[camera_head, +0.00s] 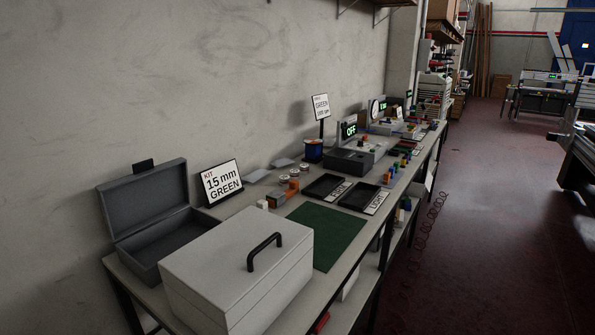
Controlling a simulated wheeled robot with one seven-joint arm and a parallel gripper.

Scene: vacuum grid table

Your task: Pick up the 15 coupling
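No part that I can surely tell as the 15 coupling shows in the head view. Several small orange, grey and white parts (284,190) stand in a cluster behind the green mat (326,238), too small to read any size on them. A sign (221,183) reading "KIT 15 mm GREEN" stands by the wall, beside an open, dark grey case (117,203). The white box with a black handle (235,265) is closed, so its inside is hidden. It also hides part of the table. My gripper is not in view.
Two black trays (326,187) with labels lie beyond the mat. A blue cup (313,152), a dark box (350,160) and a display reading "OFF" (349,129) stand farther along. Small coloured parts (390,171) line the table's right side. The red floor (480,240) to the right is clear.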

